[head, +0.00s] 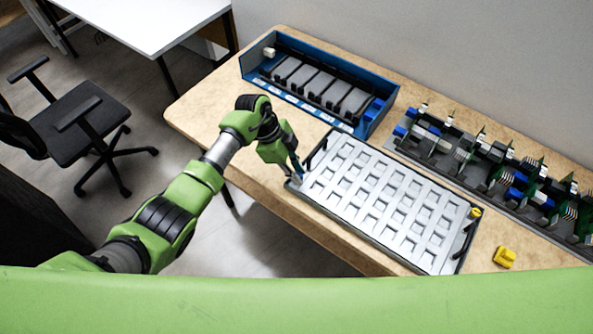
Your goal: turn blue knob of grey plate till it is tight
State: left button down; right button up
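The grey plate (385,203) lies on the wooden table and has rows of square recesses and a dark handle at each short end. My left gripper (298,178) points down at the plate's left corner. The blue knob is not clearly visible; a small blue patch shows at the fingertips, and I cannot tell whether it is the knob or part of the gripper. Whether the fingers are closed on anything is too small to tell. A yellow knob (475,213) stands at the plate's right corner. My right gripper is not in view.
A blue box (257,66) with grey modules stands behind the plate. A rack (467,186) of green boards runs along the back right. A loose yellow part (504,257) lies right of the plate. A chair (75,120) and white table (150,22) are at left.

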pick_arm(q)
jog(key=shift+w+f+m+g+b, duration=0.15)
jog(key=shift+m+g+b, duration=0.15)
jog(key=shift+m+b, duration=0.6)
jog(key=m+g+y+b, duration=0.1)
jog(key=m+b, duration=0.2)
jog(key=b, duration=0.1)
jog(key=m+g+y+b, duration=0.1)
jog(key=m+b, duration=0.3)
jog(key=b, duration=0.1)
jog(key=shift+w+d+f+b, duration=0.1)
jog(key=shift+b, duration=0.2)
jog(key=shift+r+m+y+b, duration=0.2)
jog(key=shift+m+y+b, duration=0.1)
jog(key=shift+m+b, duration=0.7)
jog(key=shift+r, duration=0.1)
jog(key=c, duration=2.2)
grip_release()
jog(key=shift+o, duration=0.2)
